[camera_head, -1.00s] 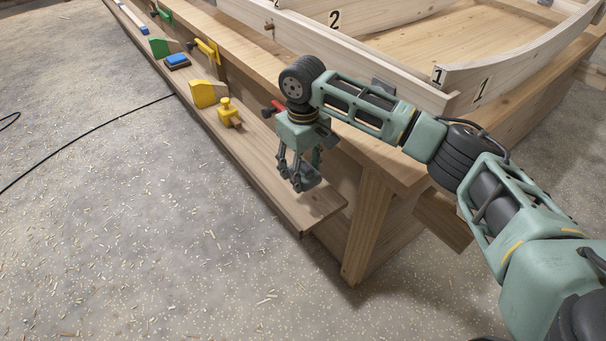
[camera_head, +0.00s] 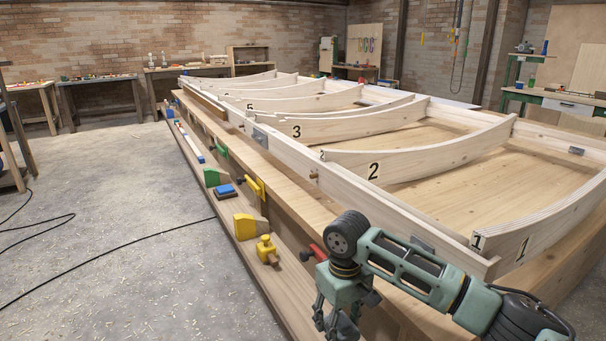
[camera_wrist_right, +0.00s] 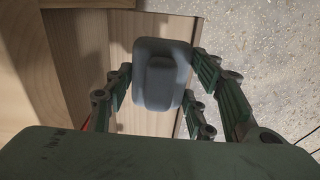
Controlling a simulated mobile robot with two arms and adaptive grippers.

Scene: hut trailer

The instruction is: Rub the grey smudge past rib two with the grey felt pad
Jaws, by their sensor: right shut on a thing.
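My right gripper (camera_head: 338,316) is low over the near end of the bench-side shelf. In the right wrist view its fingers (camera_wrist_right: 164,95) are shut on the grey felt pad (camera_wrist_right: 152,88), a dark blue-grey block with a raised grip. Rib two (camera_head: 410,167) is a curved pale board marked 2 across the wooden frame. Past it, on the left rail, is a grey patch (camera_head: 260,135) near rib three (camera_head: 330,124). Another grey patch (camera_head: 421,243) lies on the rail between ribs one and two, and one (camera_head: 576,151) on the far rail. I cannot tell which are smudges. My left gripper is out of view.
The low shelf holds a yellow block (camera_head: 245,227), a yellow knobbed tool (camera_head: 266,249), a blue-topped block (camera_head: 225,191) and a green block (camera_head: 212,177). A yellow clamp (camera_head: 254,187) sticks out beside the rail. Rib one (camera_head: 545,228) stands nearest. The floor at left is mostly clear, with a black cable.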

